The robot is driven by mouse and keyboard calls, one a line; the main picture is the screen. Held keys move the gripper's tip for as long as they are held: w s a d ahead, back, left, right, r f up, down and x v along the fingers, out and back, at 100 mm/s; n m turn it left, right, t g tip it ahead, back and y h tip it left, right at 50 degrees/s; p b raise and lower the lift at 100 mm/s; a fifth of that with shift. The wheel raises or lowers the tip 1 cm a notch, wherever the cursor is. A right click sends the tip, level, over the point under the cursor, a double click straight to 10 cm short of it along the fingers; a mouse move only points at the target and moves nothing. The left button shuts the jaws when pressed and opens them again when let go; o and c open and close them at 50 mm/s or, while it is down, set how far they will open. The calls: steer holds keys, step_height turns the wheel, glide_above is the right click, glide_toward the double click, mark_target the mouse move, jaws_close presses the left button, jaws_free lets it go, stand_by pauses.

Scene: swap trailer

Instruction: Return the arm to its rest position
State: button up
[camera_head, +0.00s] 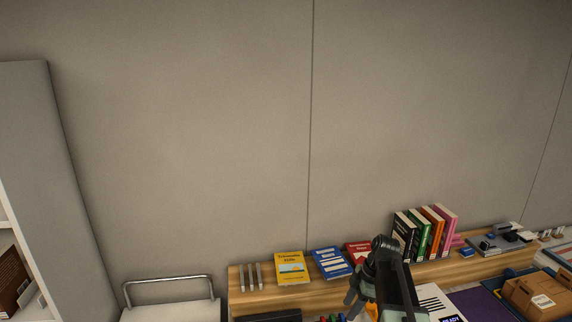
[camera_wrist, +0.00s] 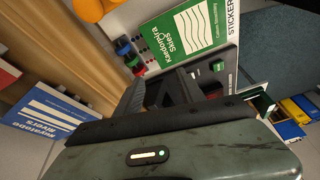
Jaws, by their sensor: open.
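My arm reaches over the front of a wooden shelf (camera_head: 262,304) in the head view, its upper joint bent near the red book. My gripper (camera_wrist: 162,84) shows in the wrist view with its dark fingers apart. I see nothing held between them. A green-and-white book or sticker pack (camera_wrist: 192,40) lies beyond the fingers; I cannot tell whether they touch it. In the head view the fingertips are small and partly hidden by the arm.
Several upright books (camera_head: 428,233) stand farther right. A cardboard box (camera_head: 535,293) sits at lower right. A metal-railed cart (camera_head: 168,311) is at left. The wall above is bare.

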steer(key=s+a+f+m+h, duration=0.1)
steer(key=s+m, duration=0.2)
steer(key=m, duration=0.2)
steer(key=s+a+f+m+h, duration=0.1)
steer(key=s+a+m, duration=0.1)
steer(key=s+m, duration=0.2)
steer(key=s+a+f+m+h+b, duration=0.1)
steer(key=s+a+m, duration=0.1)
steer(key=s+m, duration=0.2)
steer(key=shift+a+m+h, duration=0.2)
steer(key=shift+m+h, duration=0.2)
steer(key=shift+m, duration=1)
steer(key=shift+w+m, duration=0.15)
steer(key=shift+m, duration=0.65)
